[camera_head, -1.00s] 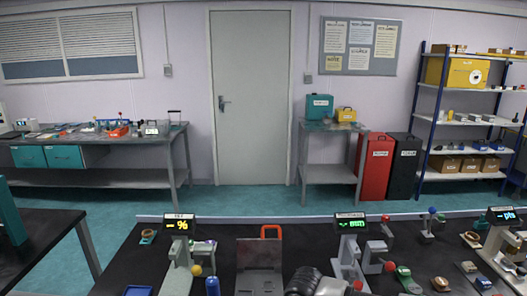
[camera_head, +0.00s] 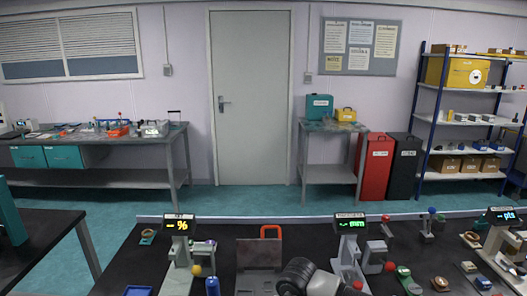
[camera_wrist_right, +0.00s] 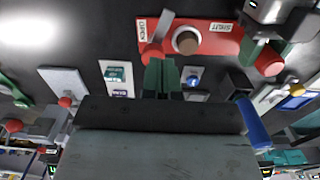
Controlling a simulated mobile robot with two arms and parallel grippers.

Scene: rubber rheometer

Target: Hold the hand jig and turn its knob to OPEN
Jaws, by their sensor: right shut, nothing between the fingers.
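The hand jig (camera_wrist_right: 215,34) is a red bar in the right wrist view, with an OPEN label at its left end and a SHUT label towards its right. A round brown knob (camera_wrist_right: 187,42) sits between the labels; I cannot read which way it is set. The jig is not visible in the head view.
The dark bench holds a grey plate with an orange handle (camera_head: 258,252), display stands (camera_head: 180,240) and (camera_head: 349,240), and a blue bottle (camera_head: 212,286). Several small parts lie to the right. In the wrist view, small labelled plates (camera_wrist_right: 117,78) lie near the fingers.

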